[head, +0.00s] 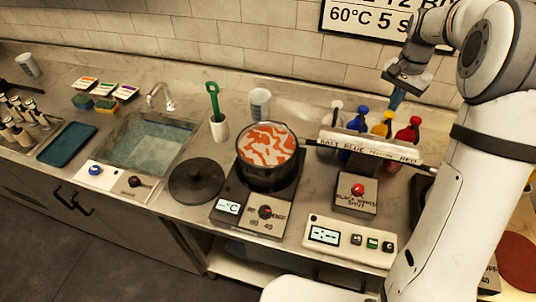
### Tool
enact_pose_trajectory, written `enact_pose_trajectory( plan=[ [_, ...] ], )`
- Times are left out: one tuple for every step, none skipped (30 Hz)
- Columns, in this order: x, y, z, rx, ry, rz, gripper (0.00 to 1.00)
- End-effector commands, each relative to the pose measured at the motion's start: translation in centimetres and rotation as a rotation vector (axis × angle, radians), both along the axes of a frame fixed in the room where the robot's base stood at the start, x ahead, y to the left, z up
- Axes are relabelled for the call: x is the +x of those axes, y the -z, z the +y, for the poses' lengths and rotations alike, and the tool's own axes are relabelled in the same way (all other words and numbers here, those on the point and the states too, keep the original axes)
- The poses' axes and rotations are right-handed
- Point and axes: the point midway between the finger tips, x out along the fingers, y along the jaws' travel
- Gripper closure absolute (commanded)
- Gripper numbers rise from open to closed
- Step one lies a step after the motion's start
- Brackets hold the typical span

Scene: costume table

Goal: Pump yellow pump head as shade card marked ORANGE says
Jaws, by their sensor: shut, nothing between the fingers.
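A row of pump bottles stands behind a white label strip (370,146) on the right of the counter. The yellow pump head (387,118) sits between the blue pump (359,115) and the red pump (411,125); a pale pump (336,112) is at the left end. My gripper (397,100) is shut and empty, pointing down above and behind the blue and yellow pumps, apparently apart from them. Three small cards with coloured stripes, orange (88,83), green (106,88) and purple (126,92), lie on the counter at the far left; their writing is too small to read.
A pot (266,168) with orange-and-white contents stands on a hot plate (252,208). A red-button box (357,192) and a control panel (345,241) are in front of the pumps. A sink (150,145), black lid (196,181) and green-handled tool (213,98) are further left.

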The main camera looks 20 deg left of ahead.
Motion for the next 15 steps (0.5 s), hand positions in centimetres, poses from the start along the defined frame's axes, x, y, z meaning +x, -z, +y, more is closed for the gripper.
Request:
enact_pose_trajectory(
  plan=[
    [0.01, -0.01, -0.01, -0.001, 0.0, -0.001, 1.0],
    [0.01, -0.01, -0.01, -0.001, 0.0, -0.001, 1.0],
    [0.01, -0.02, 0.0, -0.001, 0.0, -0.001, 1.0],
    [0.01, -0.02, 0.0, -0.001, 0.0, -0.001, 1.0],
    [0.01, -0.02, 0.0, -0.001, 0.0, -0.001, 1.0],
    [0.01, -0.02, 0.0, 0.0, 0.0, -0.001, 1.0],
    [0.02, -0.02, 0.0, 0.0, 0.0, -0.001, 1.0],
    [0.02, -0.02, 0.0, 0.0, 0.0, -0.001, 1.0],
    [0.02, -0.03, 0.0, 0.0, 0.0, -0.001, 1.0],
    [0.02, -0.04, 0.0, 0.0, 0.0, -0.001, 1.0],
    [0.02, -0.08, 0.0, 0.0, 0.0, -0.001, 1.0],
    [0.02, -0.19, 0.0, 0.0, 0.0, -0.001, 1.0],
    [0.02, -0.33, 0.0, 0.0, 0.0, -0.001, 1.0],
    [0.03, -0.51, 0.01, 0.0, 0.0, -0.002, 1.0],
    [0.04, -0.81, 0.0, 0.0, 0.0, -0.002, 1.0]
  ],
)
